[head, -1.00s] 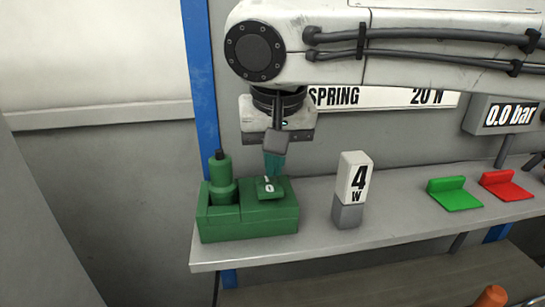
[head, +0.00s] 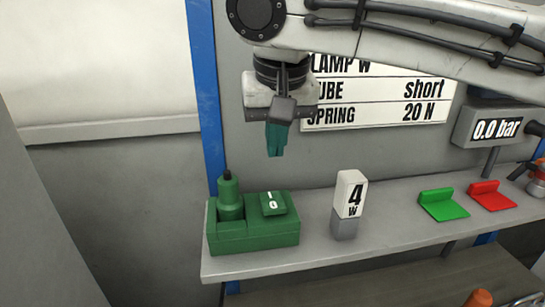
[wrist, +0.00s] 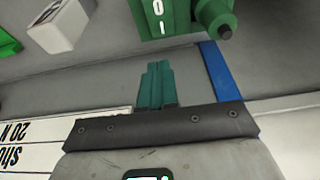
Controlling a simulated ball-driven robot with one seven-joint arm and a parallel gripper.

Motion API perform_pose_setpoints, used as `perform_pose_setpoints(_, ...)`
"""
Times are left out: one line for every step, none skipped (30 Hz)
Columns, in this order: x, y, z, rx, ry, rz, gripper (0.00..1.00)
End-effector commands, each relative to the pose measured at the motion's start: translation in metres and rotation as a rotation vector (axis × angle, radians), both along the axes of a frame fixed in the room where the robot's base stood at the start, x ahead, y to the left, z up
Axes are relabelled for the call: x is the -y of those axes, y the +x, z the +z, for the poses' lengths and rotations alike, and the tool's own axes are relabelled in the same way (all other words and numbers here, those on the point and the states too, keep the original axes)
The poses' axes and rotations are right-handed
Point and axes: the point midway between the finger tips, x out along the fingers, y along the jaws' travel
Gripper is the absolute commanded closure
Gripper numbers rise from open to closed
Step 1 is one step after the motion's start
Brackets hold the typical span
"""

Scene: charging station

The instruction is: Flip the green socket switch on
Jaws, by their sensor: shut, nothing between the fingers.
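The green socket (head: 253,236) is a box at the left end of the grey shelf, with a green plug (head: 229,197) upright in its left part. Its green rocker switch (head: 275,202), marked I and 0, is on the right part. Both marks show; which end is pressed down I cannot tell surely. My gripper (head: 275,153) has teal fingers, pointing down, shut and empty. It hangs above the switch, clear of it. In the wrist view the shut fingers (wrist: 157,75) point toward the switch (wrist: 158,16), with the plug (wrist: 214,18) to its right.
A green plate (head: 443,204) and a red plate (head: 491,195) lie farther right. A white sign panel (head: 385,100) is behind my gripper.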

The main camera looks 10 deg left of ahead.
Motion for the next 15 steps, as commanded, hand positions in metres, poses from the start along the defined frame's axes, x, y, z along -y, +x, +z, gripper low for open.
perform_pose_setpoints(0.000,0.000,0.007,-0.001,0.002,-0.003,1.00)
perform_pose_setpoints(0.000,-0.001,0.013,-0.001,0.002,-0.003,1.00)
perform_pose_setpoints(0.001,-0.001,0.022,-0.001,0.001,-0.003,1.00)
perform_pose_setpoints(0.001,-0.002,0.028,-0.001,0.001,-0.002,1.00)
perform_pose_setpoints(0.001,-0.002,0.033,-0.001,0.000,-0.002,1.00)
perform_pose_setpoints(0.001,-0.002,0.041,-0.001,0.001,-0.003,1.00)
perform_pose_setpoints(0.001,-0.003,0.045,-0.002,0.000,-0.002,1.00)
perform_pose_setpoints(0.001,-0.004,0.050,-0.002,0.001,-0.002,1.00)
perform_pose_setpoints(0.001,-0.003,0.055,-0.002,0.000,-0.002,1.00)
perform_pose_setpoints(0.001,-0.004,0.058,-0.002,-0.001,-0.002,1.00)
perform_pose_setpoints(0.001,-0.004,0.061,-0.002,-0.001,-0.001,1.00)
perform_pose_setpoints(0.002,-0.004,0.065,-0.002,0.000,-0.001,1.00)
perform_pose_setpoints(0.002,-0.004,0.066,-0.003,-0.001,-0.002,1.00)
perform_pose_setpoints(0.002,-0.004,0.068,-0.003,-0.001,-0.002,1.00)
perform_pose_setpoints(0.002,-0.004,0.069,-0.003,-0.002,-0.002,1.00)
